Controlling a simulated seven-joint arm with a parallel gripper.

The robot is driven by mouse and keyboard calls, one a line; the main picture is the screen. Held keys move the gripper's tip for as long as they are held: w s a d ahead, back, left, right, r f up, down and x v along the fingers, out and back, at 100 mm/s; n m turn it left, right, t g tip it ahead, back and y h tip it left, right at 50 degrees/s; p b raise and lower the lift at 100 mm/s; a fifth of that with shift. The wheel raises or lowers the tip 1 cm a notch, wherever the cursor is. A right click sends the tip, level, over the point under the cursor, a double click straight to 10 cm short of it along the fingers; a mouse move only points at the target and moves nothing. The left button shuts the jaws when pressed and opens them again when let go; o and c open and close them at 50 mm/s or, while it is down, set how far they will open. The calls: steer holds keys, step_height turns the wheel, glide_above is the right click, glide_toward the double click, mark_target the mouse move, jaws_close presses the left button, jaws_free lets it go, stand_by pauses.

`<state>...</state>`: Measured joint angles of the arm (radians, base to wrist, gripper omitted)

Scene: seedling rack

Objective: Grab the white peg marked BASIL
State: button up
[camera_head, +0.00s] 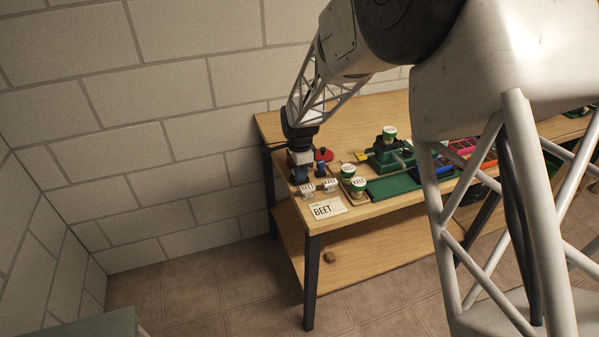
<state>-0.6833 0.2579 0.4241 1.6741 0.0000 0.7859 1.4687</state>
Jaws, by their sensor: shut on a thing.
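My gripper (300,172) is low over the left end of the wooden table, pointing down. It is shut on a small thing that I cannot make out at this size. No lettering that reads BASIL can be made out anywhere. Two small white pegs stand just in front of my gripper: one marked BEET (307,189) and one that seems to read KALE (331,185). The gripper hides part of the tabletop around it.
A white card marked BEET (323,209) lies at the front edge of the wooden table (376,211). Green-and-white cups (358,185) stand to the right. A red round thing (325,155) is beside my gripper. A green mat (396,186) and coloured trays lie farther right.

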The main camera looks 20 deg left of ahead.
step_height(320, 180, up, 3)
steer(key=shift+f, duration=0.15)
steer(key=shift+s+d+r, duration=0.1)
steer(key=shift+s+r, duration=0.1)
steer(key=shift+r, duration=0.1)
steer(key=s+d, duration=0.3)
steer(key=s, duration=0.1)
steer(key=s+d+r, duration=0.1)
steer(key=s+d, duration=0.2)
steer(key=s, duration=0.1)
steer(key=s+d, duration=0.3)
steer(key=s, duration=0.1)
steer(key=shift+s+d+r, duration=0.1)
steer(key=shift+d+r, duration=0.05)
steer(key=shift+d, duration=0.2)
